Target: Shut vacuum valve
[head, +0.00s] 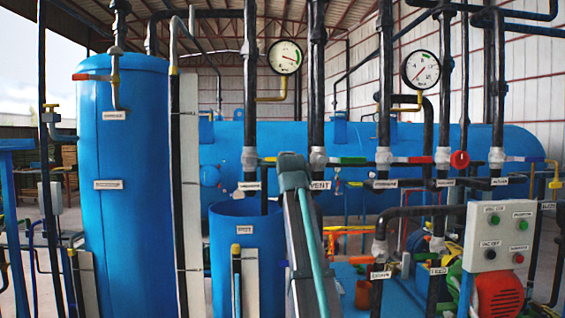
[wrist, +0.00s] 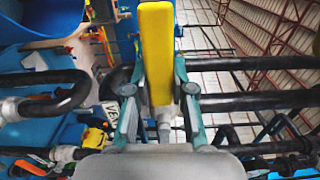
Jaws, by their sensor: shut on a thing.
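In the wrist view a yellow valve lever (wrist: 155,45) lies between the two fingers of my gripper (wrist: 158,95), which is shut on it. In the head view my gripper (head: 291,168) is at the pipe valves, seen from behind. A short yellow-orange piece of the lever (head: 268,159) shows at its left, beside a grey valve body (head: 249,158) on a dark vertical pipe. The lever looks roughly level there; my gripper hides the rest of it. The label (head: 249,186) under this valve is too small to read surely.
A VENT label (head: 320,185) and a green lever (head: 350,161) are just right of my gripper. Two gauges (head: 285,57) hang above. An open blue tank (head: 247,262) stands below.

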